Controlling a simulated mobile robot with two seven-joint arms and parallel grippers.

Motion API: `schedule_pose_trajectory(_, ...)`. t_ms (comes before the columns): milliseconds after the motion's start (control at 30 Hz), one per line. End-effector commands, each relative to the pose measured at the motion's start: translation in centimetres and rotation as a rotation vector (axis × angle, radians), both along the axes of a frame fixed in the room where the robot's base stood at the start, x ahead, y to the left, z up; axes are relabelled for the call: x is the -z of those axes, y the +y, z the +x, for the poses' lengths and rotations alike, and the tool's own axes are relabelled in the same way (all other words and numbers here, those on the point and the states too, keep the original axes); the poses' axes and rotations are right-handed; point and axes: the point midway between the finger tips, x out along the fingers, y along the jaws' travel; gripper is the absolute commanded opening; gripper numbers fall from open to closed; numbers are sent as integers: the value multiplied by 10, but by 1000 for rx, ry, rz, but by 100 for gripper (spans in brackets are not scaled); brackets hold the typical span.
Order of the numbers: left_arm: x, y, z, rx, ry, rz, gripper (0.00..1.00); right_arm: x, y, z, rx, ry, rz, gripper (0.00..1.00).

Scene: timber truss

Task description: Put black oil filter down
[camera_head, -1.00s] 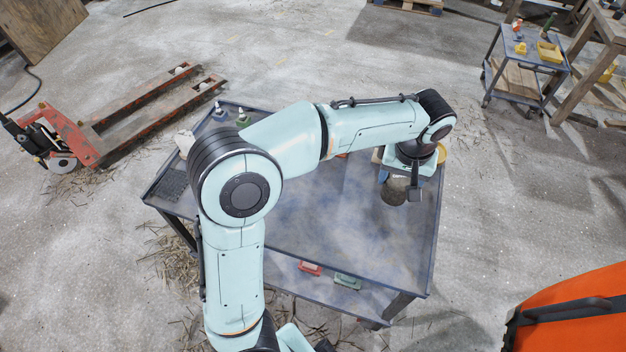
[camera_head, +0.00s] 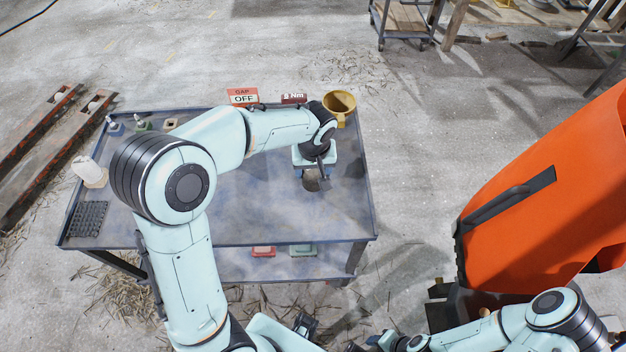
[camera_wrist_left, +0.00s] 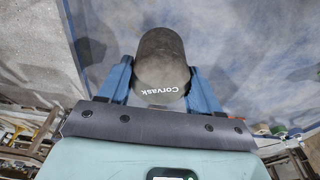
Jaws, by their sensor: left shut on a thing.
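The black oil filter (camera_head: 311,183) is a dark cylinder under my left wrist, over the right part of the blue-grey cart top (camera_head: 262,222). My left gripper (camera_wrist_left: 162,80) is shut on it, with one blue finger on each side. In the left wrist view the filter (camera_wrist_left: 162,58) shows its "Corvask" lettering. I cannot tell whether its lower end touches the cart top. My right arm shows at the lower right of the head view; its gripper (camera_head: 372,344) is small and partly cut off at the bottom edge.
A "GAP OFF" sign (camera_head: 243,97) and a torque sign (camera_head: 294,99) are at the cart's back edge. A black grid mat (camera_head: 88,218) lies at left. The cart's front middle is clear. An orange machine (camera_head: 540,200) stands right.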

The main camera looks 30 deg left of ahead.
Motion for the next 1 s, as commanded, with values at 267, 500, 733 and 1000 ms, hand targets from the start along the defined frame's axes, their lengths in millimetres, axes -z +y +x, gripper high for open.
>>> schedule_pose_trajectory(267, 31, 0, 0, 0, 3, 1, 9, 3, 0, -2, 0, 1, -1, 43)
schedule_pose_trajectory(500, 52, 0, 0, 0, -1, 1, 9, 5, 0, -3, 0, 2, 0, 43)
schedule_pose_trajectory(733, 52, 0, 0, 0, -2, 0, 9, 5, 0, -3, 0, 2, 0, 43)
schedule_pose_trajectory(1000, 55, 0, 0, 0, -1, 1, 89, 8, 0, -4, 0, 5, -1, 43)
